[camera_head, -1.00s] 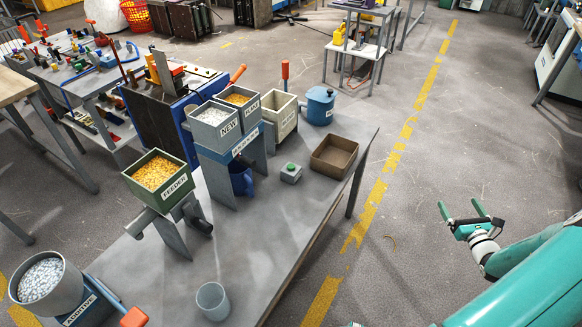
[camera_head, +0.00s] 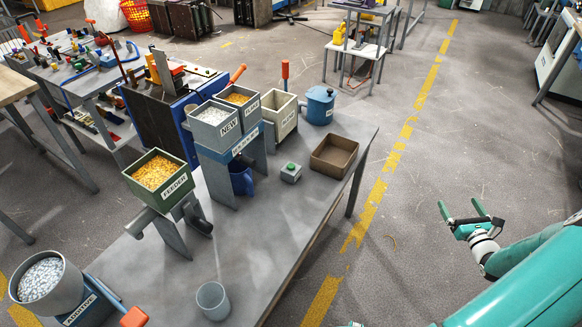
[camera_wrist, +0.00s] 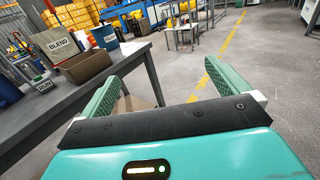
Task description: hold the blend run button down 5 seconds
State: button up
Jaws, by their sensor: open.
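A small grey box with a green button (camera_head: 291,172) on top stands on the grey table, between the blender hoppers and a brown tray. In the wrist view a small box labelled RUN (camera_wrist: 43,85) shows at the left, beside the brown tray; a little green shows on top. The hopper labelled BLEND (camera_wrist: 56,44) stands behind it. My gripper (camera_head: 465,211) is open and empty, over the floor to the right of the table, well apart from the button. Its two green fingers (camera_wrist: 164,86) show in the wrist view.
The grey table (camera_head: 262,225) carries the FEEDER hopper (camera_head: 160,175), NEW hopper (camera_head: 214,123), ADDITIVE hopper (camera_head: 45,282), brown tray (camera_head: 335,154), blue pot (camera_head: 320,106) and grey cup (camera_head: 213,300). Floor right of the table is clear, with a yellow line (camera_head: 370,215).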

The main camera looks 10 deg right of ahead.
jog(key=shift+c, duration=0.4)
grip_shut()
dwell(1.4)
